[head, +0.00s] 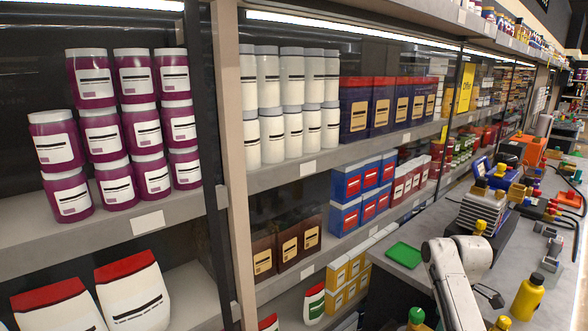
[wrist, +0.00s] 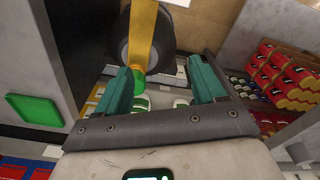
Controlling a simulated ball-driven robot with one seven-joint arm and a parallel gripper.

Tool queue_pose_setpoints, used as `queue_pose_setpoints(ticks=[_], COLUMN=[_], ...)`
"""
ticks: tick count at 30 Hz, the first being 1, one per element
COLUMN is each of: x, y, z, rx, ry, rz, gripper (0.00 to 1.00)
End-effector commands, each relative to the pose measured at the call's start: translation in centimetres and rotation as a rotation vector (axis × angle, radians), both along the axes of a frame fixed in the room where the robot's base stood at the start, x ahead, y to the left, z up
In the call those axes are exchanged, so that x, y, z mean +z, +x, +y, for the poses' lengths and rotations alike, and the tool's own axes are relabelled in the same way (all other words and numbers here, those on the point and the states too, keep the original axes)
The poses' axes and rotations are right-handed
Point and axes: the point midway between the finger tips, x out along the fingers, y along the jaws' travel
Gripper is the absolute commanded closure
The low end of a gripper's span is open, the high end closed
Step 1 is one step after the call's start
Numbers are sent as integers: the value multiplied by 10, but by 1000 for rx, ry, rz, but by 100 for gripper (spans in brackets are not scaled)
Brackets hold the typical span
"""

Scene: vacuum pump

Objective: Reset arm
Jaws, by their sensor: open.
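My gripper (wrist: 163,84) shows in the wrist view with its two teal fingers spread wide apart. Nothing is clamped between them. A yellow strip with a green rounded end (wrist: 137,80) shows near the left finger, in front of a dark round shape; I cannot tell whether it touches the finger. In the head view my white arm (head: 452,280) rises at the lower right, bent beside the counter. The gripper itself cannot be made out there.
A grey counter (head: 405,276) at the right carries a flat green square (head: 404,255), a ribbed machine (head: 486,212) and a yellow bottle (head: 527,298). Stocked shelves (head: 120,232) with purple jars (head: 72,192) fill the left. The green square also shows in the wrist view (wrist: 35,108).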

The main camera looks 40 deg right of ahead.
Motion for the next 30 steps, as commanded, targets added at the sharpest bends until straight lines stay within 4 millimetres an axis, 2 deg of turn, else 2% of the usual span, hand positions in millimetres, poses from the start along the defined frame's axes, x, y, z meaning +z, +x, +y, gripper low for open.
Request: queue_pose_setpoints(ticks=[1,5,9,12,14,15,18,21,24,27,30], x=[-10,-36,-69,-87,-96,-100,-108,-109,-105,-99,-94], y=[6,19,19,7,-6,-16,-46,-79,-110,-133,-147], z=[19,73,155,210,239,257,296,324,341,349,352], rx=[-5,-45,-121,-186,-227,-253,-324,-391,-451,-497,-527], ry=[7,22,43,53,56,57,54,45,29,16,6], rz=[-4,-17,-29,-33,-33,-32,-29,-28,-31,-35,-42], gripper=[31,31,31,31,31,31,31,31,31,31,31])
